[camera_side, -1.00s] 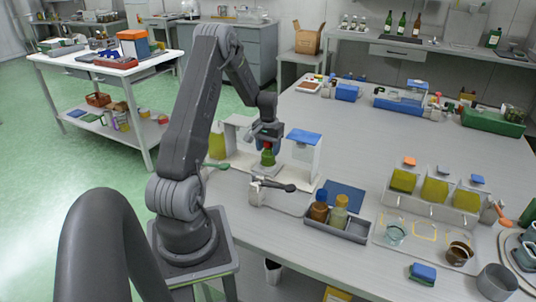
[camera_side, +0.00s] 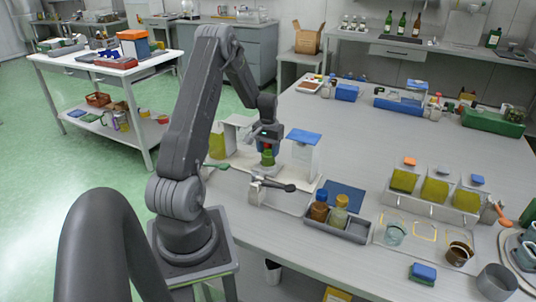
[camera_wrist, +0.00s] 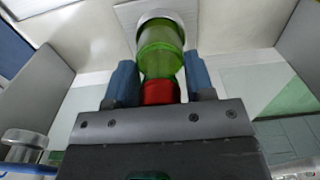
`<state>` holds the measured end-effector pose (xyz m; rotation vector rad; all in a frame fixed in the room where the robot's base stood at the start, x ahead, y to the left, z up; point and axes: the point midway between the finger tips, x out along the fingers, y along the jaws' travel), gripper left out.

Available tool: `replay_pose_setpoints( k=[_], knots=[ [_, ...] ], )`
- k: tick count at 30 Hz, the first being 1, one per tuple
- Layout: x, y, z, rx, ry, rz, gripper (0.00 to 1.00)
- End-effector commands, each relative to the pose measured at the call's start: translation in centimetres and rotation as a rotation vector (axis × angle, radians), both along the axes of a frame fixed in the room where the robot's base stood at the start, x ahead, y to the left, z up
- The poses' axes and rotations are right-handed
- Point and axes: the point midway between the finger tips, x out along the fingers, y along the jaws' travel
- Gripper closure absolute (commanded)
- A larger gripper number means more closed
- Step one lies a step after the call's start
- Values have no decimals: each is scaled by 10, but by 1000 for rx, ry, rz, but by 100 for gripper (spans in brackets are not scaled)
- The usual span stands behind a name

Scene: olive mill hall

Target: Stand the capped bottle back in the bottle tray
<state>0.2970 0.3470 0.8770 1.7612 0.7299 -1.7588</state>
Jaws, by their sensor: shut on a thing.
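The capped bottle is a green see-through bottle (camera_wrist: 161,48) with a red cap (camera_wrist: 160,92). My gripper (camera_wrist: 160,80) is shut on it, one blue finger on each side near the neck and cap. In the side view the green bottle (camera_side: 267,158) is upright below my gripper (camera_side: 267,148), inside a white station between pale panels. In the wrist view the bottle's far end is at a round white seat; I cannot tell whether it touches. The dark grey bottle tray (camera_side: 354,234) holds two upright bottles at its left; its right part looks empty.
The white station's right panel (camera_side: 305,157) with a blue top stands close beside my gripper. A black-handled lever (camera_side: 275,185) lies in front, and a blue mat (camera_side: 345,196) lies behind the tray. Yellow-green bins (camera_side: 435,190) stand to the right.

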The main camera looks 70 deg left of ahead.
Motion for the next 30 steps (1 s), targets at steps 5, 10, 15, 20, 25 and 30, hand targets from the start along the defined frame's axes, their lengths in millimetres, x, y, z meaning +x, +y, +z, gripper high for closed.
replay_pose_setpoints(
  k=[5,10,15,20,25,30],
  knots=[
    [0,-1,0,-2,2,-1,74],
    [0,-1,2,-2,2,-1,74],
    [0,0,18,-1,1,-1,96],
    [0,0,34,0,0,-1,97],
    [0,0,50,1,-1,0,97],
    [0,0,63,1,-1,0,97]
  ],
)
